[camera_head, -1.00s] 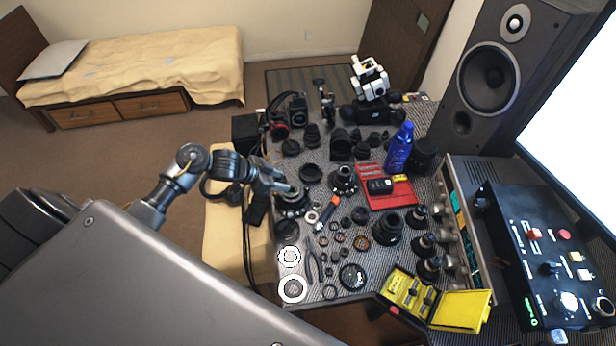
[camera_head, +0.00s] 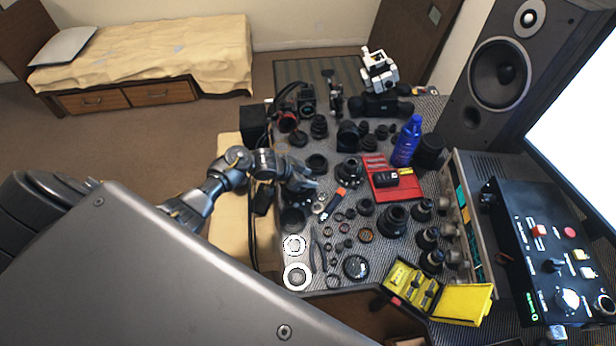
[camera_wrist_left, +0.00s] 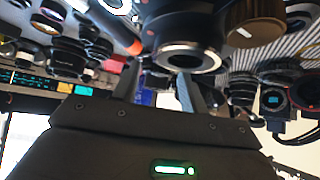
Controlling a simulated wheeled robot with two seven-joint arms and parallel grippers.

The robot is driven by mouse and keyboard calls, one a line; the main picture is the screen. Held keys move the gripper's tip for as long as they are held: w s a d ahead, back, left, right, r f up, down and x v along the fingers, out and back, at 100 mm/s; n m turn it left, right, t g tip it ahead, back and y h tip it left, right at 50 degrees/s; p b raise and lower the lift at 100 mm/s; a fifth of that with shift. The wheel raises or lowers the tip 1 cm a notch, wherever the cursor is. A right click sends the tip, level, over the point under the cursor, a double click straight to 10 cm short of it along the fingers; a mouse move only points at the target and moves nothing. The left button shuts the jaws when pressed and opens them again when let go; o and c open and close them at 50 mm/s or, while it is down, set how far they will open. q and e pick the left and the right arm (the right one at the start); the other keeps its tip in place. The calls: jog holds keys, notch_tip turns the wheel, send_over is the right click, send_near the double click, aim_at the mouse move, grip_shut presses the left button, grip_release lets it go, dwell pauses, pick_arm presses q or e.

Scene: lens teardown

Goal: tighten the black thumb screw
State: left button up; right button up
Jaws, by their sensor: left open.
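My left gripper (camera_head: 306,183) is open at the left side of the crowded table, over or beside a dark lens part that it partly covers. In the left wrist view, its two fingers (camera_wrist_left: 158,84) stand apart with nothing clearly held between them. A black lens barrel with a silver ring (camera_wrist_left: 190,58) is close to the fingertips there; I cannot tell whether they touch it. I cannot make out the black thumb screw in either view. My right gripper is not in view.
Lens parts and loose rings crowd the table. An orange-handled tool (camera_head: 338,194) lies right of my left gripper. A red mat (camera_head: 405,190), a blue bottle (camera_head: 407,143) and a yellow case (camera_head: 462,303) are further right. Two white rings (camera_head: 297,276) lie at the near left edge.

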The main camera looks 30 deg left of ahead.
pick_arm(q)
grip_shut()
jog(key=shift+w+a+f+m+g+h+b, duration=0.15)
jog(key=shift+m+g+h+b, duration=0.15)
jog(key=shift+m+b, duration=0.3)
jog(key=shift+w+f+m+g+h+b, duration=0.1)
jog(key=shift+m+g+h+b, duration=0.15)
jog(key=shift+m+b, duration=0.35)
jog(key=shift+r+m+g+h+b, duration=0.2)
jog(key=shift+m+g+h+b, duration=0.05)
jog(key=shift+m+g+b, duration=0.15)
jog(key=shift+s+r, duration=0.1)
grip_release()
jog(key=b+v, duration=0.1)
jog(key=v, duration=0.9)
jog(key=shift+s+a+r, duration=0.2)
jog(key=shift+s+a, duration=0.05)
